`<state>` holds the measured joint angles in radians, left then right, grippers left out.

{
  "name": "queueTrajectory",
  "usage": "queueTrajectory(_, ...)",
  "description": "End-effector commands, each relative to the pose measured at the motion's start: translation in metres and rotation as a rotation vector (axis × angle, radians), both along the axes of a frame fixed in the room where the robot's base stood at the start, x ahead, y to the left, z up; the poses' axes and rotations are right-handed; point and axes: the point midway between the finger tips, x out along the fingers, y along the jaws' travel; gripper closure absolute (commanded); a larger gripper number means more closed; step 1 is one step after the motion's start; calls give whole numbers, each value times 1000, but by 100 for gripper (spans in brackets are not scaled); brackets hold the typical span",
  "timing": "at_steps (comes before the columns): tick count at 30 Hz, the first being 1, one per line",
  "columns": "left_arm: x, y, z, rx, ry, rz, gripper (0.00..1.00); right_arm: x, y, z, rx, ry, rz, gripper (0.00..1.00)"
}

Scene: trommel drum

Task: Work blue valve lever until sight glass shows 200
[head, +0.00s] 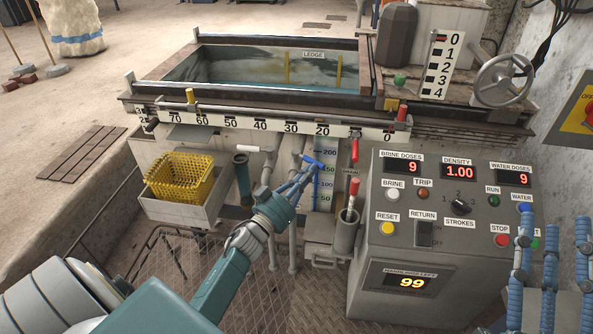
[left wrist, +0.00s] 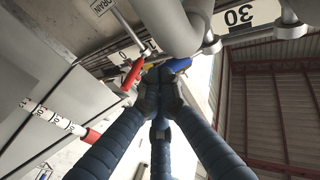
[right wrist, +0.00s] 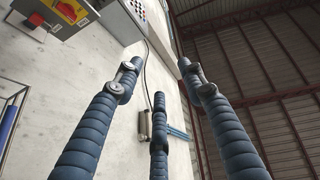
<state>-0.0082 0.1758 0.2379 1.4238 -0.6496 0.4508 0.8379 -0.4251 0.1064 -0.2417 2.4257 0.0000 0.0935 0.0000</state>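The blue valve lever (head: 315,163) is in front of the sight glass scale (head: 326,188), which is marked 50 to 200. My left gripper (head: 308,174) is at the lever. In the left wrist view its fingers (left wrist: 160,85) come together around the lever, whose blue ends (left wrist: 180,65) stick out past the fingertips. The lever and fingers hide part of the sight glass, and I cannot read its level. My right gripper (head: 553,232) is away to the right, beside the control panel. In the right wrist view its fingers (right wrist: 158,85) are spread and empty.
The control panel (head: 378,268) shows brine doses 9, density 1.00, water doses 9 and a lower 99. A red drain lever (head: 355,150) and a cup with a red-handled tool (head: 346,230) stand right of the blue lever. A yellow basket (head: 180,176) is left. The water tank (head: 262,68) is behind.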

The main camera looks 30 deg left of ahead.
Motion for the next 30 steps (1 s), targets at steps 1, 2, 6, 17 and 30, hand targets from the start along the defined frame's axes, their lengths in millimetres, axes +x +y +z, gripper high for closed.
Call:
queueTrajectory(1, 3, -3, 3, -9, -2, 27, 100, 4, 0, -5, -11, 36, -3, 60)
queueTrajectory(2, 5, -5, 3, -9, -3, 45, 100, 6, 0, -10, -17, 58, -4, 60)
queueTrajectory(6, 12, -8, 2, -9, -2, 135, 100, 13, 0, -28, -39, 137, -8, 60)
queueTrajectory(17, 32, -13, 2, 1, -3, 124, 100, 20, -1, -51, -66, 238, -15, 60)
queueTrajectory(30, 43, -14, 1, 1, -2, 123, 100, 22, -2, -58, -74, 265, -16, 60)
